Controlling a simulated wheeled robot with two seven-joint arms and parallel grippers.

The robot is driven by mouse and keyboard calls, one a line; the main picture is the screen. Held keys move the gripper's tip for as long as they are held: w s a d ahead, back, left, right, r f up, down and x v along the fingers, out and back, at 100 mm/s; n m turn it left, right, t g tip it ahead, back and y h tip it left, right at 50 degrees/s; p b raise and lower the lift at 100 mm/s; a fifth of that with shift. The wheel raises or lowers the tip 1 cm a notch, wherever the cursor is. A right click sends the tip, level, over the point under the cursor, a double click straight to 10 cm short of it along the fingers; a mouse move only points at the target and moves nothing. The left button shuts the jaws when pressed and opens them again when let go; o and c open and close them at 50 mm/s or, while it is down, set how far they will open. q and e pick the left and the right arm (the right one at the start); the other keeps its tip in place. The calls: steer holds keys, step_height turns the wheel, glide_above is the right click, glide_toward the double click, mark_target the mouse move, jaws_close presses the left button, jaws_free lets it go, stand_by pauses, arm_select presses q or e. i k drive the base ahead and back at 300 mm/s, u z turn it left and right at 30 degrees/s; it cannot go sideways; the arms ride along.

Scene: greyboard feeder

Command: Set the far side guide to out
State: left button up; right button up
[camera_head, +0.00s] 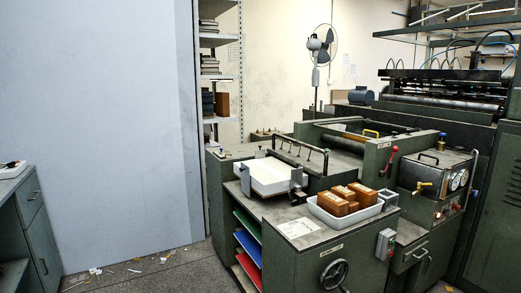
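A white stack of board (268,172) lies on top of the green feeder (322,244) in the middle of the view. A small dark upright bracket (245,181) stands at the stack's left front edge. Another grey bracket (296,183) stands at its right front corner. These look like side guides, but I cannot tell which is the far one or how it is set. A dark rail with several upright rods (298,151) runs behind the stack. Neither of my grippers is in view.
A white tray (340,221) of brown blocks (345,199) stands right of the stack. A handwheel (334,274), a red lever (391,158) and a gauge box (436,174) stick out. Paper scraps litter the floor (140,268) at the left, which is otherwise clear.

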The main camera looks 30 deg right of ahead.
mark_target(260, 153)
steer(key=z, duration=0.15)
steer(key=i, duration=1.65)
steer(key=z, duration=0.45)
